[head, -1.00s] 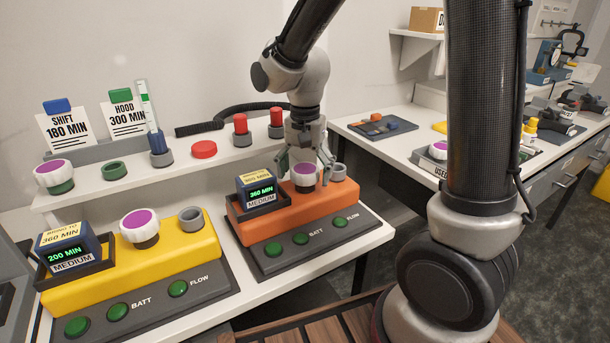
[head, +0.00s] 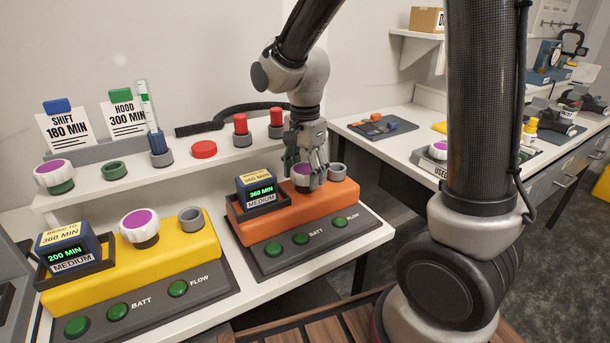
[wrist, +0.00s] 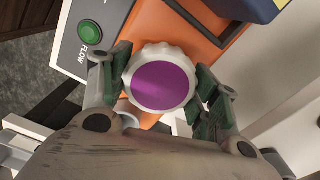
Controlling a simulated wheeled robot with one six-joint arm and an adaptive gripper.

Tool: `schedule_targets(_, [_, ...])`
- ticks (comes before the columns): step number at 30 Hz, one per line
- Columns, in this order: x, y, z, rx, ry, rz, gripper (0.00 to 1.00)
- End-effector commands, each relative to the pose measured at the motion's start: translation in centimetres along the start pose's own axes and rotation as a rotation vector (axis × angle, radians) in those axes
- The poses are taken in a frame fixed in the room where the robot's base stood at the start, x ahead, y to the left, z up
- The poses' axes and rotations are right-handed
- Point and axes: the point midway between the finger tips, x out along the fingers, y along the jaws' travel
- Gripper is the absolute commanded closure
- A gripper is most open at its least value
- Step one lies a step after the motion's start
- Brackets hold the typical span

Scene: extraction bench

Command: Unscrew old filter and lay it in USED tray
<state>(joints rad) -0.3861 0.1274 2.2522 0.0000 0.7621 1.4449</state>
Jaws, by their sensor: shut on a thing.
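The filter (head: 302,172) is a white ribbed cap with a purple top, seated upright on the orange unit (head: 274,222). In the wrist view the filter (wrist: 161,84) fills the middle, with a finger on either side of it. My gripper (head: 306,178) points down and is shut on this filter. The USED tray (head: 436,171) stands on the right-hand bench, partly hidden behind my column. A white and purple filter (head: 440,150) is in or beside that tray.
A yellow unit (head: 190,250) with its own purple-topped filter (head: 139,225) stands at left. A blue display module (head: 258,190) sits beside my gripper on the orange unit. Red-capped parts (head: 241,124) stand on the shelf behind. A dark tray (head: 376,127) lies on the right bench.

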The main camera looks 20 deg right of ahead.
Motion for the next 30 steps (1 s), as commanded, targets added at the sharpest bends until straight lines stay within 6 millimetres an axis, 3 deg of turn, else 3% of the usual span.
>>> schedule_targets(30, [-0.12, 0.00, 0.00, -1.908, 0.000, 0.000, 0.67])
